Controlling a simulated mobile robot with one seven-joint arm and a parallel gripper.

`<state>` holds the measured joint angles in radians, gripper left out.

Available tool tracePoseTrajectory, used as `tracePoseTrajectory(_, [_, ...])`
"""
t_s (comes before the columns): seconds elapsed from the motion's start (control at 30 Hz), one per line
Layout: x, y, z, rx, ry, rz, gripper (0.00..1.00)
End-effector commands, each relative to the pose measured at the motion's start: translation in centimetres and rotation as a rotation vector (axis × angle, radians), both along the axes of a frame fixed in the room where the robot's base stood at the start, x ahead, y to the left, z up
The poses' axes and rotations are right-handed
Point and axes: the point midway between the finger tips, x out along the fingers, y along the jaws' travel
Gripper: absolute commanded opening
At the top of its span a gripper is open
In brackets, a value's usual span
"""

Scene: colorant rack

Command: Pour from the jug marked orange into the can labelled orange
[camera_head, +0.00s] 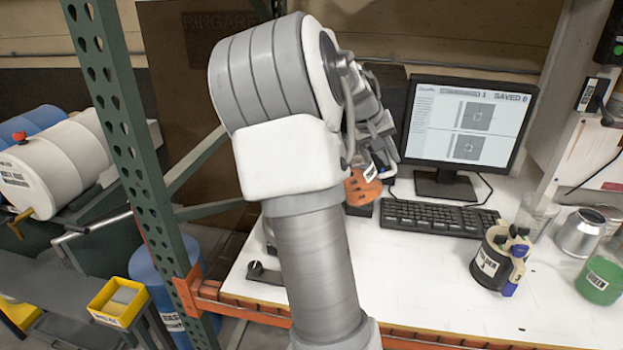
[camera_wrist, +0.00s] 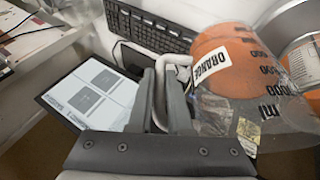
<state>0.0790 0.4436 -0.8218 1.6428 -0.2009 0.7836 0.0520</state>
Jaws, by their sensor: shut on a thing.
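In the wrist view my gripper (camera_wrist: 168,85) is shut on the pale handle of a clear measuring jug (camera_wrist: 255,110). The jug has black ml marks, an orange content and a white tag reading ORANGE. In the head view part of the orange jug (camera_head: 362,190) shows past my arm, in front of the monitor's left side. My arm hides most of my gripper and the jug there. I cannot tell the jug's exact tilt. A grey and orange round thing (camera_wrist: 301,62) is cut off at the right edge of the wrist view; its label is not readable. No can labelled orange is clearly seen.
A green rack post (camera_head: 135,130) stands at left. The bench front middle is clear.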

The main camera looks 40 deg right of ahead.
Motion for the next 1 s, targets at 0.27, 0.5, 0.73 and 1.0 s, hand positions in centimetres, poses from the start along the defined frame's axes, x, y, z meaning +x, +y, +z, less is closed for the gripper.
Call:
tracePoseTrajectory(0.27, [-1.1,-1.0,-3.7,0.080,-0.090,-0.004,0.00])
tracePoseTrajectory(0.5, [-1.7,-1.6,-5.7,0.146,-0.164,-0.004,0.00])
tracePoseTrajectory(0.73, [-2.3,-2.1,-7.7,0.207,-0.231,-0.004,0.00])
tracePoseTrajectory(1.0, [-2.7,-2.5,-9.2,0.280,-0.311,-0.003,0.00])
